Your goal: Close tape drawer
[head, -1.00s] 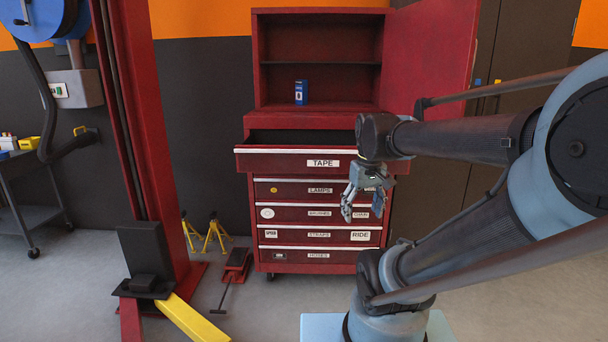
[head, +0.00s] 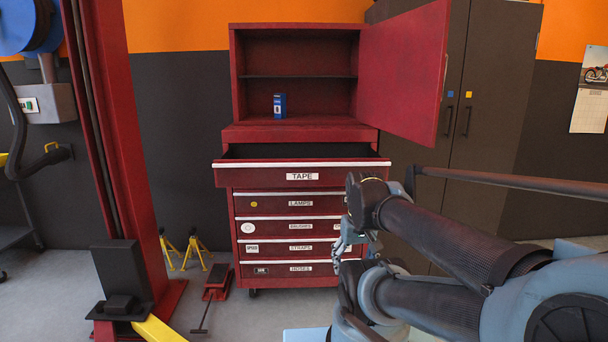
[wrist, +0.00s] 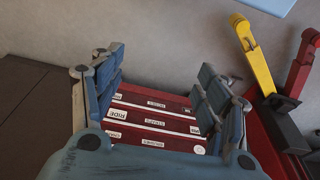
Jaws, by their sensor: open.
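The tape drawer (head: 302,176) is the top drawer of the red tool chest. It is pulled out, with its white-edged front ahead of the drawers below and its dark inside showing. My gripper (head: 343,250) is at the chest's right side, below the tape drawer's level and in front of the lower drawers. My arm partly hides it in the head view. In the wrist view my gripper (wrist: 160,98) is open and empty, its blue-grey fingers apart. Lower drawer fronts (wrist: 150,118) show between the fingers. I cannot tell if it touches the chest.
A blue box (head: 279,105) stands in the upper cabinet, whose red door (head: 403,70) is open to the right. A red lift post (head: 115,150) stands at left. Yellow jack stands (head: 196,250) and a red floor jack (head: 216,283) are on the floor left of the chest.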

